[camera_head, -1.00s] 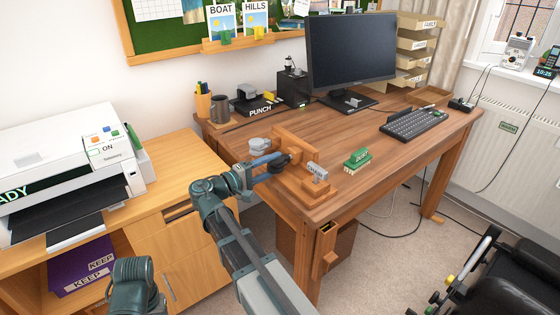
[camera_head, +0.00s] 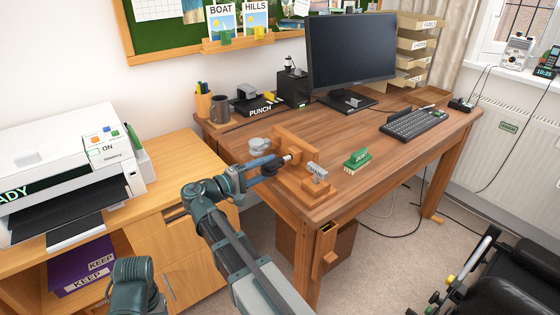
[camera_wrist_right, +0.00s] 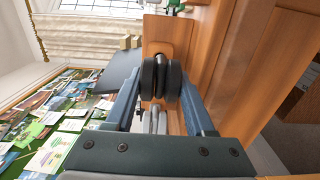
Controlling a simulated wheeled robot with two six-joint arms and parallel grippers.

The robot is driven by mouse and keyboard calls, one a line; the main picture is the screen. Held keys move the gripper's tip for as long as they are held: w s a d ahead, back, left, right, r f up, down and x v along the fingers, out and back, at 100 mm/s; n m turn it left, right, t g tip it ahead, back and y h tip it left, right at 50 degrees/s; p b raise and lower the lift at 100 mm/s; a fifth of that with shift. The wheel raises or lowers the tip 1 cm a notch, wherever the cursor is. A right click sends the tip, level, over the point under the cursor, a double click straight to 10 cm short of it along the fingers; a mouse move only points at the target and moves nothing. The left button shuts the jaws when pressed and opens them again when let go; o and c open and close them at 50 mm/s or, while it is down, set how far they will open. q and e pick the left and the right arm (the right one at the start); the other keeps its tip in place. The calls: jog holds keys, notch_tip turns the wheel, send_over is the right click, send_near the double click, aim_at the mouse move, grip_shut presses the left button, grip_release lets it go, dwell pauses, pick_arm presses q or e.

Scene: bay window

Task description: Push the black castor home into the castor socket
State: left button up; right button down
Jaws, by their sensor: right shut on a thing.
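My right gripper (camera_head: 268,164) is shut on the black castor, above the near left corner of the desk. The castor (camera_head: 272,169) has dark twin wheels, and its pale stem (camera_head: 287,158) points right toward the upright wooden block (camera_head: 296,140) that appears to be the castor socket. The stem is visible outside the block; I cannot tell whether its tip touches or enters it. In the right wrist view the black wheels (camera_wrist_right: 148,80) sit between the two blue-grey fingers, with the wooden block (camera_wrist_right: 172,32) behind them. The socket opening is hidden. My left gripper is not in view.
A small grey labelled piece on a wooden block (camera_head: 314,186) stands just right of the castor. A green stamp-like object (camera_head: 358,160) lies farther right. A pale grey item (camera_head: 259,144) is behind the gripper. The desk middle (camera_head: 345,130) is clear.

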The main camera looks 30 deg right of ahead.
jog(key=shift+s+a, duration=0.1)
jog(key=shift+a, duration=0.9)
